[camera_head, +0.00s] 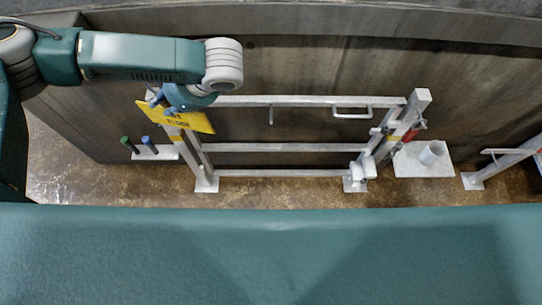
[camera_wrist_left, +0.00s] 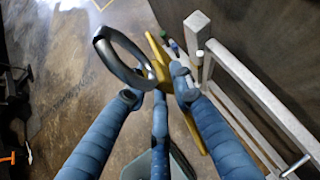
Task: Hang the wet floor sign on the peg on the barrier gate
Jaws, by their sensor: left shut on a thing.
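The yellow wet floor sign (camera_head: 186,118) with dark lettering is tilted beside the left post of the barrier gate (camera_head: 290,147). My left gripper (camera_head: 160,98) is shut on the sign near its edge. In the left wrist view, my left gripper's blue fingers (camera_wrist_left: 157,88) close around the sign, which shows nearly edge-on (camera_wrist_left: 193,128). A dark grey ring (camera_wrist_left: 121,60) stands out beside the fingers and appears joined to the sign. A short peg (camera_head: 270,115) shows below the gate's top rail, right of the sign. My right gripper is out of view.
A bar handle (camera_head: 352,113) is on the gate's top rail at right. A white plate with green and blue-topped posts (camera_head: 150,153) stands left of the gate. A pale base with a short tube (camera_head: 425,160) is at right. A dark wall lies behind.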

